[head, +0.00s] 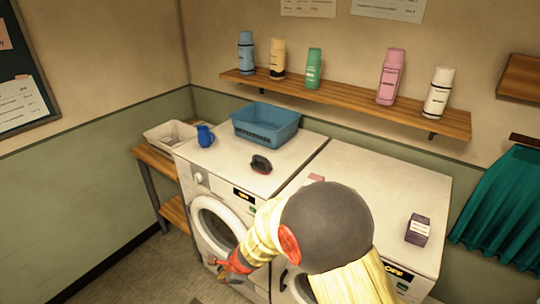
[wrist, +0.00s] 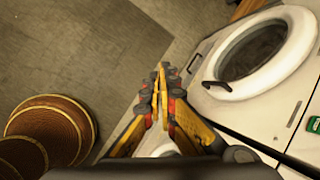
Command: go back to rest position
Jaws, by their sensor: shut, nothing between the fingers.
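My gripper (wrist: 161,86) is shut and empty in the wrist view, with its yellow and dark fingers meeting at the tips. It hangs over the floor (wrist: 75,45), with the front of a white washing machine to the right. In the head view my gripper (head: 230,266) is low in front of the left washing machine (head: 215,157), near its round door (head: 216,222). My arm covers part of the right washing machine (head: 395,182).
A blue basket (head: 266,126), a blue jug (head: 205,137) and a dark red brush-like thing (head: 261,165) stand on the left machine. A dark box (head: 418,229) is on the right machine. A shelf (head: 340,99) holds several bottles. Woven round objects (wrist: 50,125) stand on the floor.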

